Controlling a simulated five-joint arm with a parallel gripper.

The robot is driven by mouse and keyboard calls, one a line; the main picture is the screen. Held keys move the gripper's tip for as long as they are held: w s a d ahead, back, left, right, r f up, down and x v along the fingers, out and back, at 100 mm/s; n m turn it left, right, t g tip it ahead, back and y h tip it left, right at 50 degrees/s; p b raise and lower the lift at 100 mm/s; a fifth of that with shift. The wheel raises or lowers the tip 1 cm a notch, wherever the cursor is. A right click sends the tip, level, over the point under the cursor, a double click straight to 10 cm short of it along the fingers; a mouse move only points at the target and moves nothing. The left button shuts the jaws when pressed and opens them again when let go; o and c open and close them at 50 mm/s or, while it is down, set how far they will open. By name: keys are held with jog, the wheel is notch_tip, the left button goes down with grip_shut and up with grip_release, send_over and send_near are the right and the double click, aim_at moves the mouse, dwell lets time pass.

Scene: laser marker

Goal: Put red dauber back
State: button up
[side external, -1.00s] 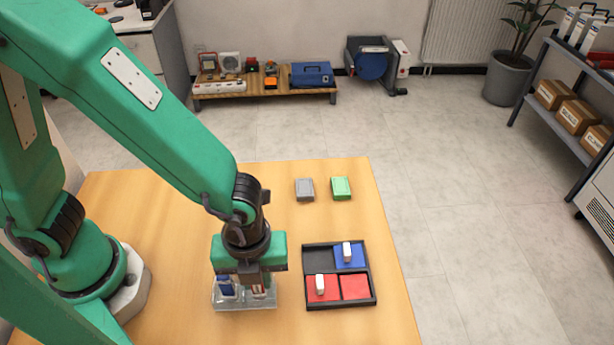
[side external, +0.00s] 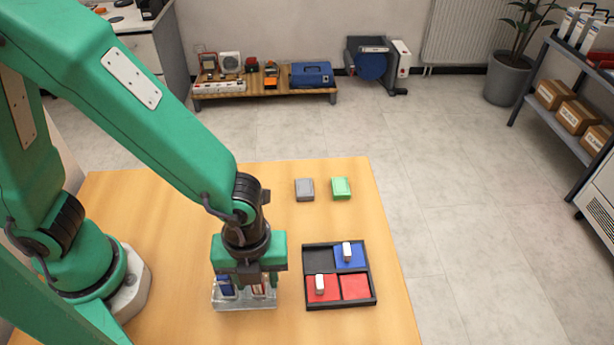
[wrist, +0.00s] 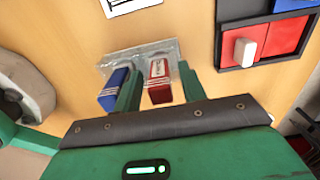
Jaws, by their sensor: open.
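The red dauber (wrist: 158,82), with a white label, stands in a clear holder (side external: 245,305) on the table. A blue dauber (wrist: 115,88) stands beside it on the left in the same holder. My gripper (wrist: 160,88) is open, with one green finger on each side of the red dauber. The left finger is between the two daubers. Whether the fingers touch the red dauber cannot be told.
A black divided tray (side external: 308,306) lies just right of the holder, with red and blue pads and two small white blocks on pads. One compartment is dark and bare. A grey box (side external: 304,189) and a green box (side external: 341,188) sit farther back. The table between is clear.

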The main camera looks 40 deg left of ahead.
notch_tip(320, 180, up, 12)
jog(key=shift+r, duration=0.1)
dwell(0.6)
dwell(0.5)
jog(key=w+a+r+n+t, duration=0.1)
jog(key=a+r+n, duration=0.3)
jog(key=a+n, duration=0.7)
jog(key=w+a+r+n+t, duration=0.1)
jog(key=a+r+n+t, duration=0.3)
jog(key=a+n, duration=0.7)
jog(key=n, duration=0.5)
jog(key=shift+w+a+r+t, duration=0.15)
jog(key=shift+w+r+t, duration=0.15)
jog(key=shift+w, duration=0.1)
